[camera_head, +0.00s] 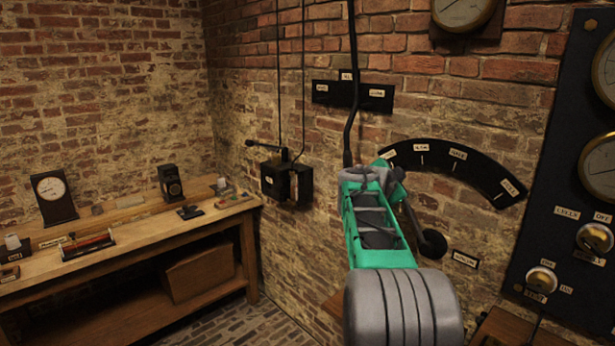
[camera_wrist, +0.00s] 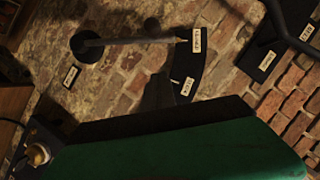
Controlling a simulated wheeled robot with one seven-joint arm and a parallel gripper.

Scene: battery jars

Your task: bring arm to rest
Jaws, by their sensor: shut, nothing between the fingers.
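My arm, green and grey, reaches from the bottom of the head view toward the brick wall. My gripper (camera_head: 368,172) is at its far end, mostly hidden by the wrist and pointing at the wall. In the wrist view the dark fingers (camera_wrist: 160,88) show small and dim above the green housing, shut and empty. A black lever with a round hub (camera_head: 432,243) stands just right of the gripper in the head view. It also shows in the wrist view (camera_wrist: 88,45), apart from the fingers. Its far end lies by the labelled curved plate (camera_head: 455,165).
A wooden workbench (camera_head: 150,232) with a clock (camera_head: 53,196) and small items stands at left. A black switch box (camera_head: 287,180) is on the wall. A gauge panel (camera_head: 555,215) fills the right side.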

